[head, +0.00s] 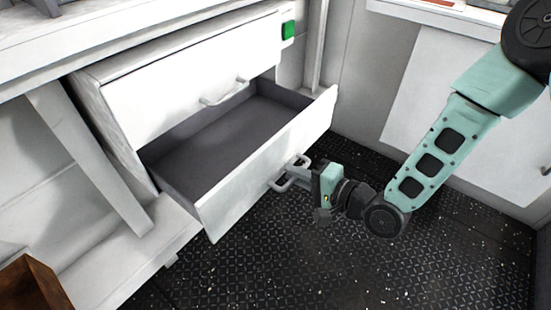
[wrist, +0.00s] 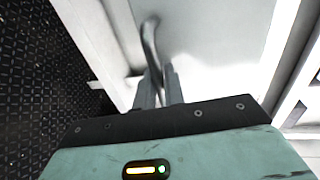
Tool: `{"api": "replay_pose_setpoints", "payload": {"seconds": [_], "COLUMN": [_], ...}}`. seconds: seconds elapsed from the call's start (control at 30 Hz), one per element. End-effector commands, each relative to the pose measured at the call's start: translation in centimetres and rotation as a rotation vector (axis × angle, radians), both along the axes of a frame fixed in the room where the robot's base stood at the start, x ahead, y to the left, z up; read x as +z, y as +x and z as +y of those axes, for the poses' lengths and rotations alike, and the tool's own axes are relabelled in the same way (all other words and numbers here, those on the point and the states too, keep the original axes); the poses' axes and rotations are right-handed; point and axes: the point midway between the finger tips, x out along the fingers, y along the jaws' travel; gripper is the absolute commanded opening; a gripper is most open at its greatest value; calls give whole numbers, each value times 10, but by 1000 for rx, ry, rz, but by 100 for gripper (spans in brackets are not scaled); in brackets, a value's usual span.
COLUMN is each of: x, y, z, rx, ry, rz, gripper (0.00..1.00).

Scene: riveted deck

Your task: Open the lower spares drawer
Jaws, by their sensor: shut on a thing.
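The lower drawer (head: 270,144) of the white cabinet is pulled well out in the head view, and its grey inside (head: 205,140) looks empty. Its front carries a bar handle (head: 284,184). My gripper (head: 300,172) is at that handle, shut on it, with the arm reaching in from the right. In the wrist view the two fingers (wrist: 159,88) close around the handle (wrist: 149,42), against the pale drawer front (wrist: 215,35). The exact contact between fingers and bar is small and partly hidden.
The upper drawer (head: 180,75) is shut, with its own handle (head: 225,93). A green square (head: 289,30) is on the cabinet's right side. A brown box (head: 32,285) stands at lower left. The dark riveted floor (head: 300,265) is clear before the drawer.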

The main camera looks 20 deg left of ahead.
Motion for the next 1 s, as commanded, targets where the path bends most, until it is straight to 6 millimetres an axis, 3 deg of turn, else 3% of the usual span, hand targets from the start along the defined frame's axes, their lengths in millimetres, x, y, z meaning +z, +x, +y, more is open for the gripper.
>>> {"api": "replay_pose_setpoints", "payload": {"seconds": [0.1, 0.3, 0.7, 0.73, 1.0], "x": [1, 0, 0, 0, 0], "y": [-8, -14, -16, -16, -16], "z": [-20, -36, -39, -39, -39], "rx": [-3, -2, -1, -1, 0], "ry": [0, 1, 0, 0, 1], "rz": [3, 0, -1, -1, -1], "gripper": [0, 0, 0, 15, 15]}}
